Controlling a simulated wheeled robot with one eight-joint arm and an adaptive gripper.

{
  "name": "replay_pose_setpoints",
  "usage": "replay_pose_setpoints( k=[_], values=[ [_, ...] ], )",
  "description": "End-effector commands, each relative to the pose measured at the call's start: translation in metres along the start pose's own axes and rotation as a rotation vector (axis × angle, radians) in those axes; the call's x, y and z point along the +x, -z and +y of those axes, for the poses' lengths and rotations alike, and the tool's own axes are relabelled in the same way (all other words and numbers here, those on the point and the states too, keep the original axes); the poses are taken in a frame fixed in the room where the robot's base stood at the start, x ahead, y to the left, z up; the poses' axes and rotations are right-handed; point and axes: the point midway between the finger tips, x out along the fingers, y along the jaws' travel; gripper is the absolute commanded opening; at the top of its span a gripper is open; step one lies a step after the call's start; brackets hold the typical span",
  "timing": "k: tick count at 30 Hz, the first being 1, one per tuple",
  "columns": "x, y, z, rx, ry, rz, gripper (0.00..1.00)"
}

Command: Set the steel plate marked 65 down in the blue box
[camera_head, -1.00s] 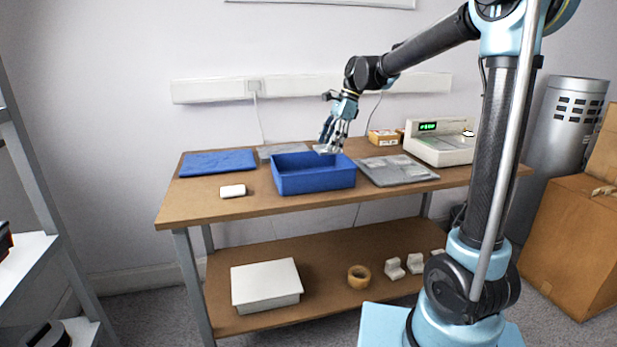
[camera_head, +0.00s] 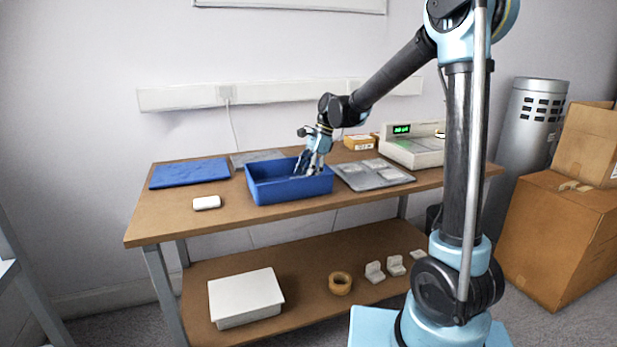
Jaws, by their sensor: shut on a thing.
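The blue box (camera_head: 290,190) stands open on the wooden table, near the middle. My gripper (camera_head: 309,172) points down into the right part of the box, its fingertips at about rim height or lower. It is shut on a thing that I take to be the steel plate. The plate is hidden by the fingers and the box wall, and no mark 65 can be read. I cannot tell whether the plate touches the box floor.
A grey tray with flat plates (camera_head: 373,173) lies right of the box. A device with a green display (camera_head: 412,146) and a small orange carton (camera_head: 358,142) stand behind it. A blue mat (camera_head: 189,173) and a white case (camera_head: 206,203) lie left on the table (camera_head: 160,222).

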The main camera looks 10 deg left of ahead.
Motion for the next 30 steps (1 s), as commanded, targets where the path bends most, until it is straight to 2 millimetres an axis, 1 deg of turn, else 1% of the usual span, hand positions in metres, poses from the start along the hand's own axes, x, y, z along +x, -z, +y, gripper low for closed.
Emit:
replay_pose_setpoints(
  k=[2,11,12,13,14,26,30],
  values=[
    [0.003,0.001,0.0,0.0,0.0,0.0,0.21],
    [0.004,0.002,0.0,0.0,0.0,0.0,0.21],
    [0.004,0.002,0.0,0.0,0.0,0.0,0.75],
    [0.004,0.002,0.0,0.0,0.0,0.0,0.82],
    [0.004,0.002,0.0,0.0,0.0,0.0,0.86],
    [0.002,0.002,0.0,0.001,0.001,0.0,0.86],
    [-0.008,0.003,0.0,0.002,0.001,0.0,0.86]
  ],
)
